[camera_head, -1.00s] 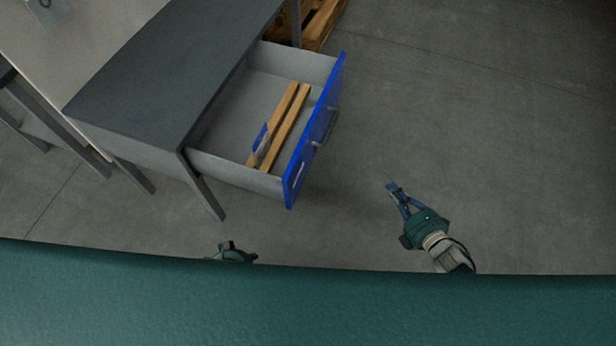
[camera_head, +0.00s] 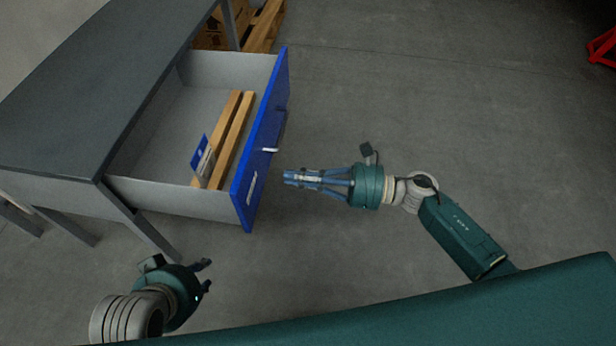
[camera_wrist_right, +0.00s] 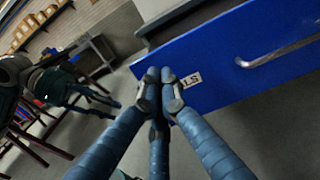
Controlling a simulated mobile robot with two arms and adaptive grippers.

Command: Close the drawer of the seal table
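The seal table (camera_head: 90,90) has a dark grey top and stands at the upper left in the head view. Its drawer (camera_head: 150,190) is pulled well out, with a blue front (camera_head: 262,150) and a metal handle (camera_head: 277,138). My right gripper (camera_head: 290,177) is to the right of the drawer front, its fingers pointing at it with a small gap in the head view. My left gripper (camera_head: 207,278) is open and empty at the lower left.
Two wooden strips (camera_head: 232,135) and a small blue-and-white item (camera_head: 202,157) lie in the drawer. A wooden pallet (camera_head: 265,25) stands behind the table. A red object (camera_head: 603,47) is at the far right. The floor right of the drawer is otherwise clear.

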